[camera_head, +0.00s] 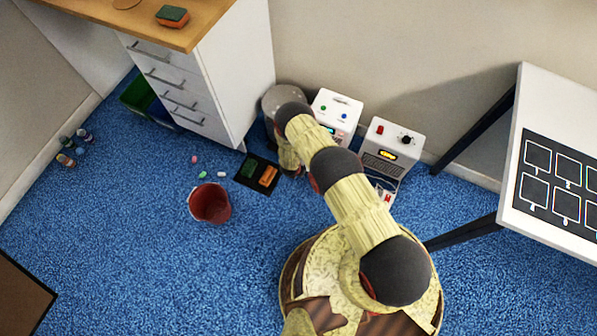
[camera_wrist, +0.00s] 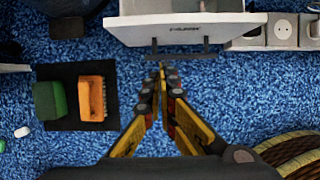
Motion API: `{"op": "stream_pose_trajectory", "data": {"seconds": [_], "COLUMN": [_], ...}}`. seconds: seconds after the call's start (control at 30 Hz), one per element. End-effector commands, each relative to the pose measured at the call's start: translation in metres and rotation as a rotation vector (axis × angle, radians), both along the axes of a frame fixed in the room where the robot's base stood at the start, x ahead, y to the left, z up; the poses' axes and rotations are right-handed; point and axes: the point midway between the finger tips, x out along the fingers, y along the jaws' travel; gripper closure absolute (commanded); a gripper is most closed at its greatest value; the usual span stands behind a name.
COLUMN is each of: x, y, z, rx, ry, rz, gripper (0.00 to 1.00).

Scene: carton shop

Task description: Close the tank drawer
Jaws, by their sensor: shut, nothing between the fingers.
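In the wrist view, a pale grey drawer front (camera_wrist: 185,30) with a small dark label and a dark bar handle (camera_wrist: 182,54) is at the top. The drawer appears pulled out, since part of its recessed inside shows at the picture's top edge. My gripper (camera_wrist: 162,70) is shut and empty, with its fingertips together just below the handle, near its left part. I cannot tell whether they touch it. In the head view, a white machine (camera_head: 337,105) with coloured buttons stands behind my arm. Its lower front and my gripper are largely hidden there.
A black mat (camera_wrist: 65,119) with a green block (camera_wrist: 49,100) and an orange block (camera_wrist: 92,98) lies left of my gripper. A second machine (camera_head: 393,140) stands to the right. A red bucket (camera_head: 210,203) and a white cabinet (camera_head: 235,70) are to the left. Blue carpet is open in front.

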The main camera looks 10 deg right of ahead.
Motion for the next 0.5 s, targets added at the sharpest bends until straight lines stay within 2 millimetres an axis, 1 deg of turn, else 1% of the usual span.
{"op": "stream_pose_trajectory", "data": {"seconds": [0.03,0.1,0.2,0.3,0.5], "x": [0.003,0.007,0.021,0.030,0.038], "y": [-0.003,-0.006,-0.015,-0.022,-0.028], "z": [-0.015,-0.026,-0.023,-0.023,-0.021], "rx": [0.001,0.001,0.001,0.000,0.001], "ry": [0.000,-0.001,-0.002,-0.001,0.000], "rz": [-0.002,-0.003,-0.003,-0.003,-0.002], "gripper": [1.00,1.00,1.00,1.00,1.00]}}
